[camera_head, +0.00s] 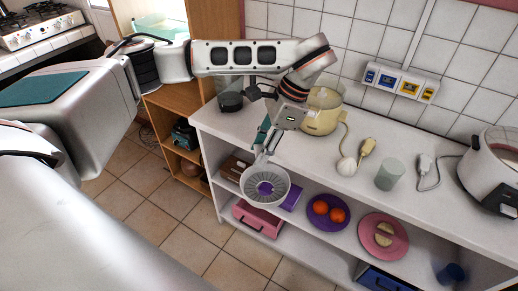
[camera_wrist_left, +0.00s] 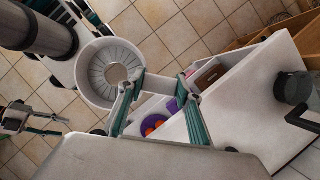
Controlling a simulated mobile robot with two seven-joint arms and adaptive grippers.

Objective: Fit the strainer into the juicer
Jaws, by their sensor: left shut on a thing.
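The strainer (camera_head: 252,188), a round pale ribbed bowl, hangs in front of the white shelf's front edge. In the left wrist view the strainer (camera_wrist_left: 98,68) shows its ribbed inside and central opening. My left gripper (camera_head: 267,154) is shut on it at the rim; the fingertips (camera_wrist_left: 160,77) also show in the left wrist view. The cream appliance (camera_head: 318,119) on the counter, just beyond the gripper, looks like the juicer; my arm covers part of it.
A grey cup (camera_head: 389,174), plugs and cords lie along the counter (camera_head: 308,163). A white appliance (camera_head: 491,174) stands at the right. Below are a purple plate (camera_head: 327,221) with orange fruit and a pink plate (camera_head: 369,246). Floor space is open at front left.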

